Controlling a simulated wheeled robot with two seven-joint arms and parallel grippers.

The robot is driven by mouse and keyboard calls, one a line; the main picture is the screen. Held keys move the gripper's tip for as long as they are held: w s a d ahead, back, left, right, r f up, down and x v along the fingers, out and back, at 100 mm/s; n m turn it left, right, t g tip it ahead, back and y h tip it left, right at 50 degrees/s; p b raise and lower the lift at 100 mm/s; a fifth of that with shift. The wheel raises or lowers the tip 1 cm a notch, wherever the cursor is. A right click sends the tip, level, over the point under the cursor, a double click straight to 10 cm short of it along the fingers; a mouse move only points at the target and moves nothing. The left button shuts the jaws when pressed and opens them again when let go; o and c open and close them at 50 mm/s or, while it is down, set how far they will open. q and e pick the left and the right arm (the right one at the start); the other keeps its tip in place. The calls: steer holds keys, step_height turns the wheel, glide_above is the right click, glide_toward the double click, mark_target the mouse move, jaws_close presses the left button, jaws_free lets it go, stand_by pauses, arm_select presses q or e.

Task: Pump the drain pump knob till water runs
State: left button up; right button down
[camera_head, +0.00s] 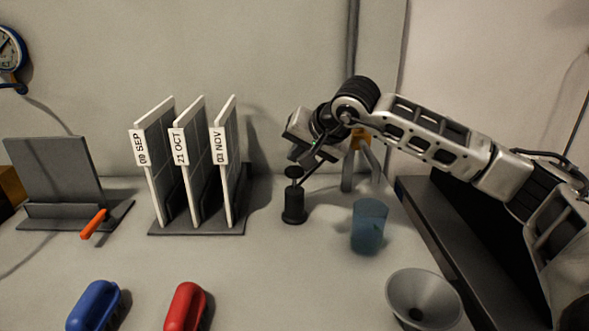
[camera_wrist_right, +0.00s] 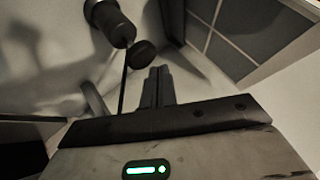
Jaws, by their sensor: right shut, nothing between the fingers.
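The black drain pump (camera_head: 294,206) stands upright on the table, right of the calendar panels. Its round dark knob (camera_head: 293,172) sits raised above the body on a stem. My right gripper (camera_head: 298,157) is shut and empty, just above the knob, with a small gap or light contact; I cannot tell which. In the right wrist view the closed fingers (camera_wrist_right: 157,84) point toward the dark knob (camera_wrist_right: 144,54), with the pump body (camera_wrist_right: 114,24) beyond. A thin dark rod slants up from the pump. No running water shows. My left gripper is out of view.
A blue translucent cup (camera_head: 369,228) stands right of the pump, and a grey funnel (camera_head: 423,300) in front. Labelled panels (camera_head: 189,172) stand close on the left. A blue brush (camera_head: 94,305) and a red one (camera_head: 185,307) lie at the front. The middle foreground is clear.

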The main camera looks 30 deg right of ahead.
mark_target(296, 171)
steer(key=shift+f, duration=0.15)
steer(key=shift+f+b, duration=0.3)
steer(key=shift+b, duration=0.1)
steer(key=shift+f+b, duration=1.15)
steer(key=shift+f, duration=0.25)
stand_by(1.1)
steer(key=shift+r, duration=0.1)
steer(key=shift+r+p, duration=1.3)
steer(key=shift+r, duration=0.4)
steer(key=shift+r, duration=0.15)
step_height(296, 171, up, 5)
steer(key=p, duration=0.4)
stand_by(2.3)
